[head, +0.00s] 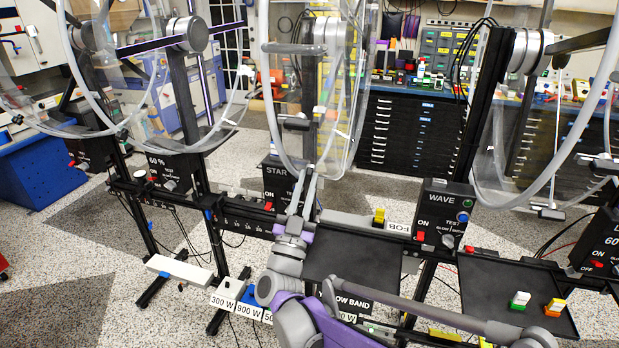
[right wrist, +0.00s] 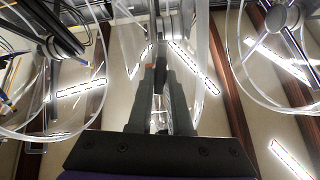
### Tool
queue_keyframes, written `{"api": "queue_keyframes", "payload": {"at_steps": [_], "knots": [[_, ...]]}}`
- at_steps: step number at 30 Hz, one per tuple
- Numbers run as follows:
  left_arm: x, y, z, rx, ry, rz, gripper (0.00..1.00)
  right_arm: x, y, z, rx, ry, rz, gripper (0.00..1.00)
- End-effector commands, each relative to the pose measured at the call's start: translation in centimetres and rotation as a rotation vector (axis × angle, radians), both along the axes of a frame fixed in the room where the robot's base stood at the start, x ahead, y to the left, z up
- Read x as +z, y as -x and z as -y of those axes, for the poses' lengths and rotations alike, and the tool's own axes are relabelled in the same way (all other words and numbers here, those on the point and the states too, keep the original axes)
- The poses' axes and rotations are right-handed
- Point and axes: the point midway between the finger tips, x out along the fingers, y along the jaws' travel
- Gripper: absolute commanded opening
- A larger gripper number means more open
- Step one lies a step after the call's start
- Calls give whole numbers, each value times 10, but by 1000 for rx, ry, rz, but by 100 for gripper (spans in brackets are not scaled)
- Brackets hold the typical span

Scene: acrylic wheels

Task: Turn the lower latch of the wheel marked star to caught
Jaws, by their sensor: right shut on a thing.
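The wheel marked STAR (head: 274,116) is a clear acrylic disc with a grey rim, on a black stand in the middle of the head view. Its box (head: 278,181) reads STAR and is partly hidden by my right arm. My right gripper (head: 306,178) reaches up in front of this stand, below the disc. In the right wrist view its two dark fingers (right wrist: 162,92) are shut on a small dark part (right wrist: 160,78) below the wheel's hub, probably the lower latch. The latch's setting cannot be read. My left gripper is not in view.
The WAVE box (head: 444,216) stands to the right, with an empty black tray (head: 350,262) between. Another wheel's 60 % box (head: 170,170) is at left. Acrylic discs flank the workspace on both sides. A white bar (head: 180,270) lies low at front left.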

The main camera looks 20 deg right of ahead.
Motion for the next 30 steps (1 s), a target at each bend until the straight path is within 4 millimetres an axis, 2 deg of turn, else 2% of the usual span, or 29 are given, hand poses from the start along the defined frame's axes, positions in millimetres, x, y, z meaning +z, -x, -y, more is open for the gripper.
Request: {"api": "queue_keyframes", "payload": {"at_steps": [6, 15, 24, 30], "knots": [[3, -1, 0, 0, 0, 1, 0, 0, 0, 0, 105, -120, 81, 0], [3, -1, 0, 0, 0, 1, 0, 0, 0, 0, 118, -134, 91, 0], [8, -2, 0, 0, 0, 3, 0, 1, 0, 0, 315, -359, 243, 0], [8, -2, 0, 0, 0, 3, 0, 0, 0, 0, 344, -392, 265, 0]]}}
